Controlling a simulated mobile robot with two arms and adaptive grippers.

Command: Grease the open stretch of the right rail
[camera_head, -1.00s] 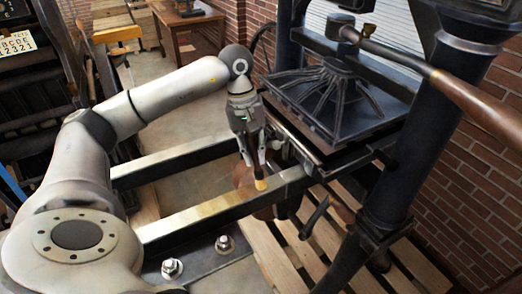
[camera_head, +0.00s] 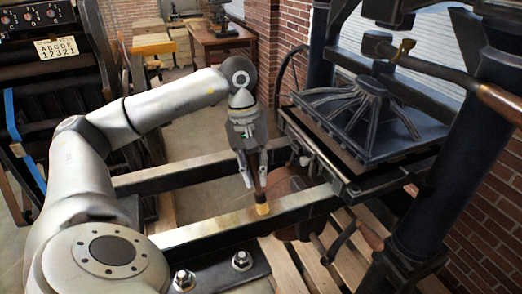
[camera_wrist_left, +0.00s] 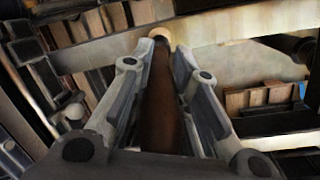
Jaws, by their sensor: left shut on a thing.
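My left gripper (camera_head: 255,180) is shut on the brown handle of a brush (camera_head: 262,209) with a yellowish tip. The brush points down, and its tip is at the top of the nearer rail (camera_head: 225,223), seemingly touching it. That rail's top looks yellowish from its left end to about the brush and darker grey towards the press. In the left wrist view the brush handle (camera_wrist_left: 162,110) lies between the two fingers, and its tip meets the rail (camera_wrist_left: 225,22), which is yellowish around it. The farther rail (camera_head: 200,165) runs roughly parallel behind. My right gripper is not in view.
The press bed with its dark ribbed platen (camera_head: 355,120) stands at the rails' right end. A thick dark column (camera_head: 445,160) and a long wooden-handled bar (camera_head: 500,102) are at right. A pallet (camera_head: 285,265) lies below. Bolts (camera_head: 242,260) stick up near the front.

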